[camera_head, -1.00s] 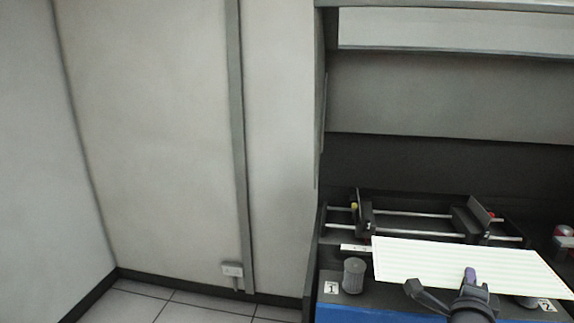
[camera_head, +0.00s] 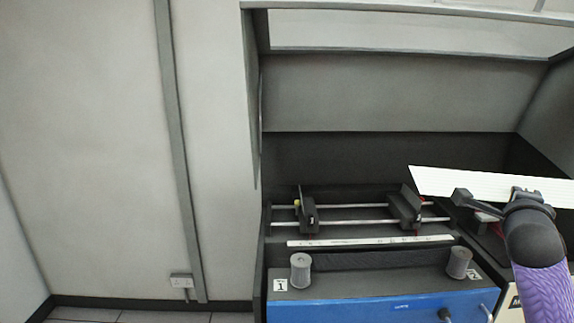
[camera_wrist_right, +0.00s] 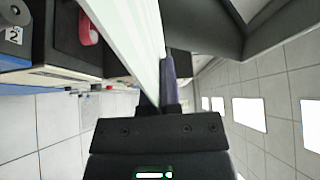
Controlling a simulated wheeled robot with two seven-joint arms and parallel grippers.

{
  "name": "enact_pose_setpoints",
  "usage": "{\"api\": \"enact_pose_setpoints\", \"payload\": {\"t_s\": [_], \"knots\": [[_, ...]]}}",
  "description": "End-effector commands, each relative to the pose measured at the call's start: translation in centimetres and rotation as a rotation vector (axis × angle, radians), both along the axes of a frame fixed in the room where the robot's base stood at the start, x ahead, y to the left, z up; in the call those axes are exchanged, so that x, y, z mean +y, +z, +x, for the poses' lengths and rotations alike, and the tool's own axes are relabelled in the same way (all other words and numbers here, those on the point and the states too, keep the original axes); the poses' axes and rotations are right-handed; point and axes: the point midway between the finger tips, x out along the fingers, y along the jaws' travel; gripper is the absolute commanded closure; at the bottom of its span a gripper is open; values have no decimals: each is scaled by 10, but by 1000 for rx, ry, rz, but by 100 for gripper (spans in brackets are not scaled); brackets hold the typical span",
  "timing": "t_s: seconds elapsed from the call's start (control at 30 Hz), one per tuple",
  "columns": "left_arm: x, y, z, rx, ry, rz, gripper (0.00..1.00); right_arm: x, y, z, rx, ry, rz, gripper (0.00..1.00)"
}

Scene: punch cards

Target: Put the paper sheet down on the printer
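The white ruled paper sheet (camera_head: 440,182) is in the air at the right of the head view, above and to the right of the printer's rails. My right gripper (camera_head: 512,193) is shut on its near edge. In the right wrist view the sheet (camera_wrist_right: 125,38) stands edge-on against one finger (camera_wrist_right: 170,85); the other finger is hidden behind it. I take the printer (camera_head: 365,284) to be the black machine with a blue front, in the middle of the head view. It has two carriages on rails (camera_head: 355,222) and two grey spools (camera_head: 301,270). My left gripper is not in view.
A grey hood with side walls (camera_head: 545,110) encloses the back of the printer. A pale unit (camera_head: 515,300) stands right of the blue front. A wall socket (camera_head: 181,281) is on the left wall. The printer's dark top between the spools is uncovered.

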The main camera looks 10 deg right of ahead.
Motion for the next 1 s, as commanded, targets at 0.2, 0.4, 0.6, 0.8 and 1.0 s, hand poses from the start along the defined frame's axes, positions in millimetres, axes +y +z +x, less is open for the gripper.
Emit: {"api": "enact_pose_setpoints", "payload": {"t_s": [0.2, 0.4, 0.6, 0.8, 1.0], "knots": [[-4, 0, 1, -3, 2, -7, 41, 3, 10, -3, 1, 10, -1, 100], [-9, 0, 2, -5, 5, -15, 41, 33, -2, 3, 0, 95, -2, 100], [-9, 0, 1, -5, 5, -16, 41, 81, -25, 9, 2, 238, -2, 100], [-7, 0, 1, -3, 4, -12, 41, 149, -62, 5, 2, 449, 1, 100], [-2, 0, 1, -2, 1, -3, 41, 233, -108, -20, 0, 716, 3, 100]]}}
